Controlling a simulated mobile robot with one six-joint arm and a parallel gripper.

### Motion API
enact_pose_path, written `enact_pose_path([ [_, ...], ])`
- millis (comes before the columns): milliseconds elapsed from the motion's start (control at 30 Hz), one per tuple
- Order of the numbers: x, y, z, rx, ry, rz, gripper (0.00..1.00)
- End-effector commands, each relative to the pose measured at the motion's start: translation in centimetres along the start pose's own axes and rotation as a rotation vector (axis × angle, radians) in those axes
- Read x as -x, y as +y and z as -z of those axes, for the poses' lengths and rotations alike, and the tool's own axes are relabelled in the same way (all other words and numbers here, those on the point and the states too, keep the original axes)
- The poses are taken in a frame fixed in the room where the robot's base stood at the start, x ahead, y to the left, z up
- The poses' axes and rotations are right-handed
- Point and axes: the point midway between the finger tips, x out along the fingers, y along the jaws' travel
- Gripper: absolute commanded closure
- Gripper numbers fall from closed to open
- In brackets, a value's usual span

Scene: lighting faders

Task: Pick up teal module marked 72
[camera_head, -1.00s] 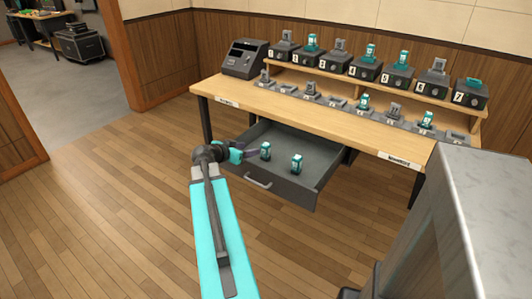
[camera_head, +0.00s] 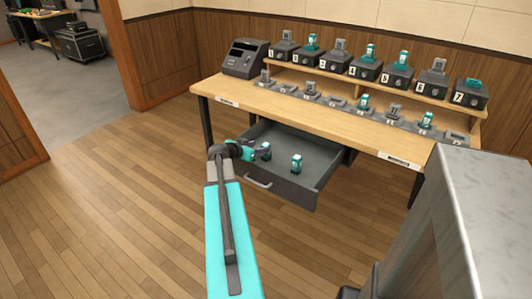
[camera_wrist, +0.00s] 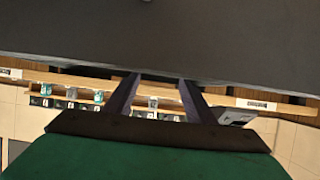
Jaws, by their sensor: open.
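Two teal-and-white modules stand upright in the open grey drawer (camera_head: 318,150): a left module (camera_head: 266,152) and a right module (camera_head: 297,165). Their marks are too small to read, so I cannot tell which one is 72. My gripper (camera_head: 256,151) is over the drawer's left side, close to the left module; I cannot tell if they touch. In the wrist view my gripper (camera_wrist: 162,82) has its two fingers apart with no module seen between them. A dark surface (camera_wrist: 160,38) fills the top of that view.
The wooden desk (camera_head: 240,91) stands above the drawer. Its shelf carries numbered dark boxes (camera_head: 397,75), several with teal modules on top. More modules sit in a row of grey holders (camera_head: 363,104). A dark console (camera_head: 245,58) stands at the left. Floor in front is clear.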

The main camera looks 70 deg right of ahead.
Motion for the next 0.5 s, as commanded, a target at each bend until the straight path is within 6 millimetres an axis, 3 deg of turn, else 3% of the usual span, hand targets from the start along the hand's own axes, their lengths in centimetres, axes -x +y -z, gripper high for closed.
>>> enact_pose_path([
  [233,-1.0,-0.1,0.2,0.0,-0.001,-0.001,0.5],
  [500,-3.8,-0.1,0.5,0.0,0.0,-0.002,0.5],
])
